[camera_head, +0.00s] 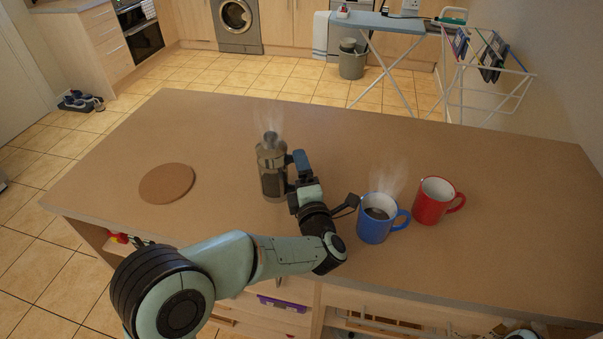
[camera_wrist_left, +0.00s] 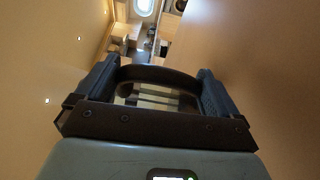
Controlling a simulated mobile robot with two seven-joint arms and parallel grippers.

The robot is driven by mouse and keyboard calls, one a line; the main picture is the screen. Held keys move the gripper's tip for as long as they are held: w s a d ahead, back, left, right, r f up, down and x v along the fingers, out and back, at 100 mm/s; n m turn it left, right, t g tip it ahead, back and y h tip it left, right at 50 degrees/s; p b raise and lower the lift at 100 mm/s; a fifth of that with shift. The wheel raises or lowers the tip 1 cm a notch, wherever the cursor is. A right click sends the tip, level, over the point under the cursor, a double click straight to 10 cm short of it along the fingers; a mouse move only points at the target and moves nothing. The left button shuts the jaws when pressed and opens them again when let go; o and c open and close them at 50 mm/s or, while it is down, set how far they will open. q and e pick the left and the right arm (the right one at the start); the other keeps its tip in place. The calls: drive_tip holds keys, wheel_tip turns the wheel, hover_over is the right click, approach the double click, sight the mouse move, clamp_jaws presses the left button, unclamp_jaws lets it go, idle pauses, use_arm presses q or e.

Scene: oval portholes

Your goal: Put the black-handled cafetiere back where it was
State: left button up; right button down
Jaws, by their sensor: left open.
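The cafetiere (camera_head: 271,174), with a glass and metal body, stands upright on the counter, with steam above it. Its dark curved handle (camera_wrist_left: 158,74) spans the gap between my left fingers in the left wrist view. My left gripper (camera_head: 300,164) is at the cafetiere's right side with its jaws open, not clamped on the handle. A round cork mat (camera_head: 167,183) lies bare on the counter to the left of the cafetiere. My right gripper is not in view.
A steaming blue mug (camera_head: 376,226) of dark drink stands right of my left wrist, close to it. A red mug (camera_head: 432,206) stands further right. The counter (camera_head: 225,130) is clear between mat and cafetiere and behind them. An ironing board (camera_head: 385,22) stands beyond.

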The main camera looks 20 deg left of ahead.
use_arm(q)
drive_tip(key=v, duration=1.1)
drive_tip(key=shift+s+d+b, duration=0.2)
drive_tip(key=shift+s+b, duration=0.15)
drive_tip(key=shift+f, duration=0.1)
